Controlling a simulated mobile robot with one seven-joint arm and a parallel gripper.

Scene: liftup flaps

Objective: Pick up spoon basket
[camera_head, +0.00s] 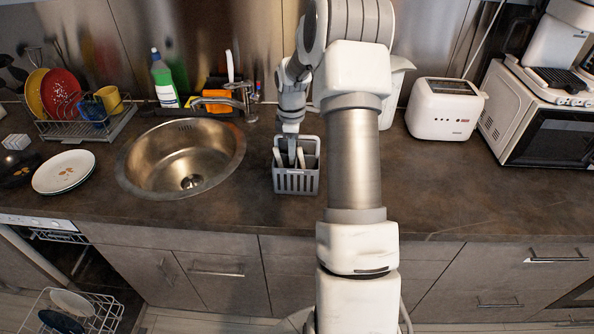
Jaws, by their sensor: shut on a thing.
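The spoon basket (297,182) is a grey slotted holder with light utensils in it. It appears to stand upright on the dark countertop, just right of the sink. My gripper (292,152) reaches down into the basket's top from above and is shut on it. The fingertips are partly hidden among the basket's walls and utensils, so the exact contact point cannot be seen. My white arm covers the counter right of the basket.
The round sink (150,185) with its faucet (235,101) lies left of the basket. A dish rack (85,127) and stacked plates (64,172) are further left. A white toaster (443,110) and a microwave (545,130) stand at right. The counter in front of the toaster is clear.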

